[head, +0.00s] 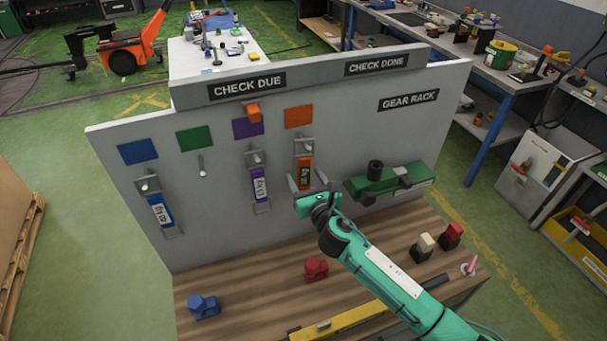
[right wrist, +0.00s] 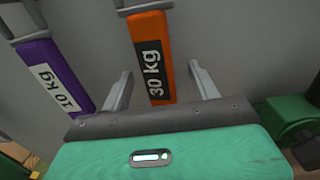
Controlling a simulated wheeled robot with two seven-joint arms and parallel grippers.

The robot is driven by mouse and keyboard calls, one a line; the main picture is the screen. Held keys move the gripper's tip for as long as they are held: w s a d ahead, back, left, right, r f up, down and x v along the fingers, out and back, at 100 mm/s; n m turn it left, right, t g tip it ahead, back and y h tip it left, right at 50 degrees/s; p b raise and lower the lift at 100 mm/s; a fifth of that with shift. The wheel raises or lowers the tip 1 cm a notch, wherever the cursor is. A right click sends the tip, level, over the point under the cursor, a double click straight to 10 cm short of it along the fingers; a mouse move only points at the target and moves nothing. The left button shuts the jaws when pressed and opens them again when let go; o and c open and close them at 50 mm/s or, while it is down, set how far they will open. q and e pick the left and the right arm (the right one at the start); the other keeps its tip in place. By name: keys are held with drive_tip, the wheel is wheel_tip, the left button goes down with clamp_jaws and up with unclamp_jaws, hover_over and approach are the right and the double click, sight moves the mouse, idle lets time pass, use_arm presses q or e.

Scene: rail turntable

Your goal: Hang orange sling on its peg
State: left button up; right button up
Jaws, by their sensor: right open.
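The orange sling (head: 304,170), with a black "30 kg" label, hangs upright at the panel below an orange square (head: 298,116). A grey peg or bracket (head: 306,146) shows at its top end. In the right wrist view the orange sling (right wrist: 152,40) reaches down between my finger lines. My right gripper (head: 307,181) is open, with one finger on each side of the sling's lower part and a gap to each side. It also shows in the right wrist view (right wrist: 160,88). My left gripper is not in view.
A purple sling (head: 260,184) and a blue sling (head: 160,210) hang to the left. A bare peg (head: 201,165) is under the green square. A green device (head: 385,180) is close on the right. Red (head: 316,269) and blue (head: 203,307) pieces stand on the bench.

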sight(306, 180)
drive_tip(key=shift+p+v, duration=0.65)
drive_tip(key=shift+v, duration=1.25)
drive_tip(key=shift+p+v, duration=0.6)
drive_tip(key=shift+v, duration=1.9)
